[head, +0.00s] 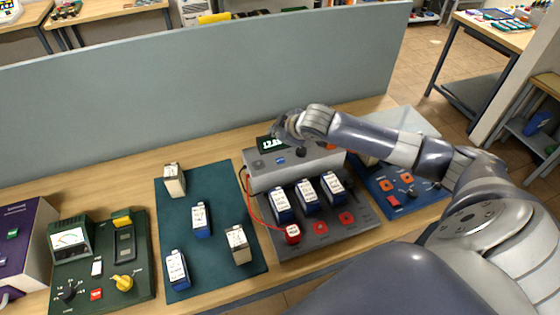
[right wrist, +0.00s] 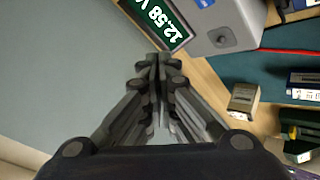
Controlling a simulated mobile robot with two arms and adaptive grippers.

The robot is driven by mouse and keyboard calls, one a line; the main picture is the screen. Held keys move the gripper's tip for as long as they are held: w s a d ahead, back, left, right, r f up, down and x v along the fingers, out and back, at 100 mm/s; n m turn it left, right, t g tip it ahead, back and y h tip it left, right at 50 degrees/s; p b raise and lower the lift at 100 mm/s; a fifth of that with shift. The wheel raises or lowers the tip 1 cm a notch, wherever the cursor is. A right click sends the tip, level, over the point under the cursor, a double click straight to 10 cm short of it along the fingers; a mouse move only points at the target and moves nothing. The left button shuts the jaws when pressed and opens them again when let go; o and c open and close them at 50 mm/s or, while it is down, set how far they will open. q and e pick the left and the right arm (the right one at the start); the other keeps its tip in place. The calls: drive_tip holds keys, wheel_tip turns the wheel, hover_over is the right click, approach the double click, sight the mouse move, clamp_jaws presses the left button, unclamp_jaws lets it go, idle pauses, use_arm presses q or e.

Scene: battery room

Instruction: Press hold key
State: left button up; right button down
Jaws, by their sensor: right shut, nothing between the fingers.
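A grey tester (head: 262,180) stands on the bench against the partition. Its lit green display (head: 266,143) also shows in the right wrist view (right wrist: 168,22), reading 12.58 V. On its sloped face are a blue key (head: 281,161), an orange-red key (head: 327,146) and a dark round part (head: 300,151). I cannot read which one is the hold key. My right gripper (head: 277,131) is above the display's far edge and partly covers it. In the right wrist view its fingers (right wrist: 158,60) are together and empty, beside the display. Contact cannot be judged. My left gripper is out of view.
Several blue batteries (head: 307,193) stand on the tester's dark base. A teal mat (head: 200,258) with more batteries lies left of it. A green meter panel (head: 108,262) is farther left, a blue panel (head: 415,196) right. The partition (head: 200,95) rises close behind.

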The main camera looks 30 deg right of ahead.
sight(278, 161)
wheel_tip(278, 161, down, 3)
drive_tip(key=b, duration=0.3)
wheel_tip(278, 161, down, 4)
drive_tip(key=b, duration=0.3)
drive_tip(key=shift+r, duration=0.1)
drive_tip(key=shift+f+b, duration=0.45)
drive_tip(key=shift+f, duration=0.2)
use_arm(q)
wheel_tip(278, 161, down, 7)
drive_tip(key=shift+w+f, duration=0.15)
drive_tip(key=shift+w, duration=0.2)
use_arm(e)
drive_tip(key=shift+f, duration=0.1)
drive_tip(key=shift+f, duration=0.3)
drive_tip(key=shift+f, duration=0.4)
idle(0.5)
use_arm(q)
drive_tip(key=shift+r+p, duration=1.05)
use_arm(e)
drive_tip(key=shift+r, duration=0.8)
